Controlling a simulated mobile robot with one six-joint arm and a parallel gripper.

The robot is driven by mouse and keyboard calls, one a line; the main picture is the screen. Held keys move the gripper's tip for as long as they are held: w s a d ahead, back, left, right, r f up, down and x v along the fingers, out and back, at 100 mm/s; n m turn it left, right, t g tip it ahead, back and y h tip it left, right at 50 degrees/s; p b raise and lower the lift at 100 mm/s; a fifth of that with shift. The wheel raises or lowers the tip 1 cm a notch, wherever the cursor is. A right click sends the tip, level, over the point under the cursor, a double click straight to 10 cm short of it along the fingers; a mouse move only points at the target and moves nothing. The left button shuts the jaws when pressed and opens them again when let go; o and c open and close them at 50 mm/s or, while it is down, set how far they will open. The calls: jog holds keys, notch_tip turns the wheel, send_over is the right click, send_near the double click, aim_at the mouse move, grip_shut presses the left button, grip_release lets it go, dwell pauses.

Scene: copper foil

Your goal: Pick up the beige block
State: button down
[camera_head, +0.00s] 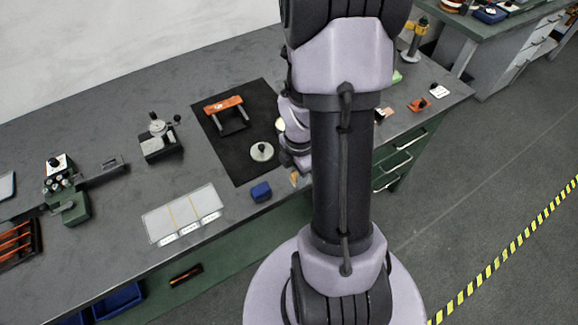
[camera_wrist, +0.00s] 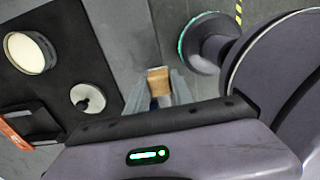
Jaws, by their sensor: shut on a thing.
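The beige block (camera_wrist: 158,81) sits between the two fingers of my gripper (camera_wrist: 159,88) in the wrist view, and the gripper is shut on it. In the head view a small tan piece of the block (camera_head: 294,178) shows at the front edge of the bench, just left of my arm. My arm hides most of the gripper in the head view. I cannot tell whether the block touches the bench top.
A blue block (camera_head: 261,191) lies close by at the bench's front edge. A black mat (camera_head: 222,134) holds an orange-handled tool (camera_head: 224,104) and a round metal disc with a knob (camera_head: 262,151). A white sectioned tray (camera_head: 182,214) lies farther left, with clear bench between.

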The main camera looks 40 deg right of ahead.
jog(key=s+r+b, duration=0.1)
jog(key=s+b, duration=1)
jog(key=s, duration=0.1)
jog(key=shift+a, duration=0.45)
